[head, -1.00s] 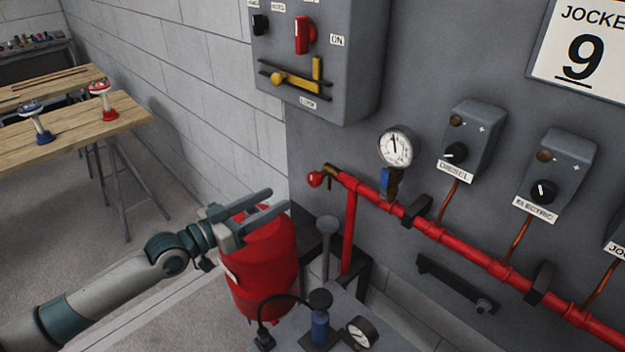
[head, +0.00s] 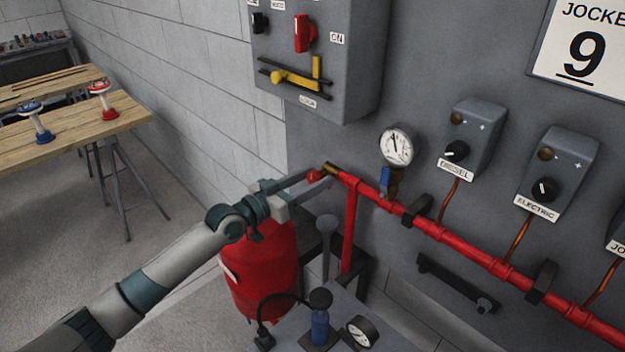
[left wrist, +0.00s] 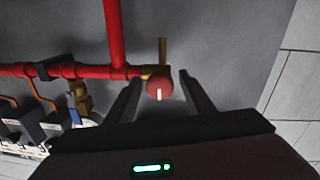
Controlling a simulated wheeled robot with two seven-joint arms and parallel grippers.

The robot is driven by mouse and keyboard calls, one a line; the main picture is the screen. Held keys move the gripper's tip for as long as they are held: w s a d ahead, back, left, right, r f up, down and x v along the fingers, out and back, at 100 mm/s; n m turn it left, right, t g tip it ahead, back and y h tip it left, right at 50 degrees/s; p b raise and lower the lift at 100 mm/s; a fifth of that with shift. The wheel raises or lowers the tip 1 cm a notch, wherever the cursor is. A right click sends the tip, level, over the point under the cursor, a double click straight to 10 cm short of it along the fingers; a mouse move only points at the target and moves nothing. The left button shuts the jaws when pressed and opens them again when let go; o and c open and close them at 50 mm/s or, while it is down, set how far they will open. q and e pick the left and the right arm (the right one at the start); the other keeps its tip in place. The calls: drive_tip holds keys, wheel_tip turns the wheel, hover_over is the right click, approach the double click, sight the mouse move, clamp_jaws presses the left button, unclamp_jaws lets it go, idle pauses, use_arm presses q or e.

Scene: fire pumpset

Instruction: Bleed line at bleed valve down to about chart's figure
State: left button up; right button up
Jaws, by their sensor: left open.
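The bleed valve's red knob (head: 315,176) sits at the left end of the red line (head: 425,226), with a brass outlet beside it. In the left wrist view the knob (left wrist: 159,87), with a white mark, lies between the two fingers, with gaps on both sides. My left gripper (head: 303,182) is open with its fingers reaching to the knob; I cannot tell any contact. The line gauge (head: 397,146) has a white dial with its needle pointing up; its figures are too small to read. The chart (head: 585,45) shows "JOCKE" and an underlined 9. My right gripper is not in view.
Grey switch boxes labelled DIESEL (head: 472,139) and ELECTRIC (head: 556,177) are on the panel. A red tank (head: 262,270) stands under my left gripper. A blue hand pump (head: 320,327) and small gauge (head: 361,332) are below. A control cabinet (head: 350,70) hangs above.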

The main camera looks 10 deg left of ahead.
use_arm(q)
drive_tip(key=c, duration=0.8)
drive_tip(key=shift+c, duration=1.1)
